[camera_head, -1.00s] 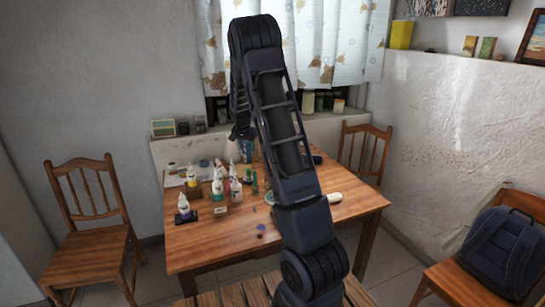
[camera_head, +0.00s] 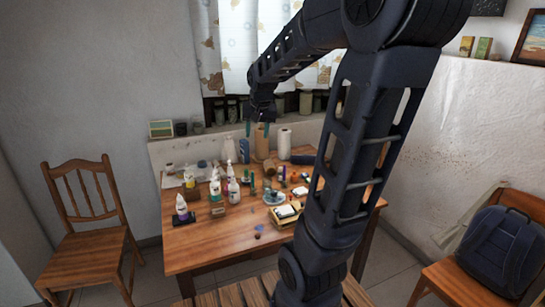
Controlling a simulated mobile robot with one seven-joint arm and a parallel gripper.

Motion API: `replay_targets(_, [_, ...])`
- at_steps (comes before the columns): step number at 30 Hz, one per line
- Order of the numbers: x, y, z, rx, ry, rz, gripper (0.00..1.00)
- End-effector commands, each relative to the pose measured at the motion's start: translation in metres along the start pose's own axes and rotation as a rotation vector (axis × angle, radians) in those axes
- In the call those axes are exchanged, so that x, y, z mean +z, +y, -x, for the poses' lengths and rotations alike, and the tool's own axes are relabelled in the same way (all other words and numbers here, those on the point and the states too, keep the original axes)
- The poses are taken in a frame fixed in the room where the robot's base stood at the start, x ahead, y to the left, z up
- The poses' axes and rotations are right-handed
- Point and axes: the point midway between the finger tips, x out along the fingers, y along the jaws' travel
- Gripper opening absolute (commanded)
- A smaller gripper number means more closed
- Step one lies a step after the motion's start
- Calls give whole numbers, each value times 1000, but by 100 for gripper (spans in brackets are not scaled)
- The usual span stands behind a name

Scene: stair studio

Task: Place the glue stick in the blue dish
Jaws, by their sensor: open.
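My gripper (camera_head: 257,130) hangs fingers-down over the far part of the wooden table, with its two teal fingertips apart and nothing seen between them. A small pale blue dish (camera_head: 274,198) sits near the middle of the table, lower in the picture than my gripper and apart from it. Small upright green items (camera_head: 252,186) stand just left of the dish, and small dark and coloured items lie around it. The glue stick may be among these, but they are too small to tell which it is.
White bottles (camera_head: 215,188) crowd the table's (camera_head: 205,244) left half. A paper roll (camera_head: 284,143) and a brown bag (camera_head: 262,142) stand at the back. A yellowish box (camera_head: 285,216) lies right of centre. The front left is mostly clear.

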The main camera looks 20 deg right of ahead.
Motion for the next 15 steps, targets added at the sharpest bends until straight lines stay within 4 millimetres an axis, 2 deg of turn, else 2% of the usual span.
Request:
replay_targets(1, [15,3,11,-7,8,21,45])
replay_targets(6, [62,11,36,-17,19,97,45])
replay_targets(15, [145,25,60,-16,42,233,45])
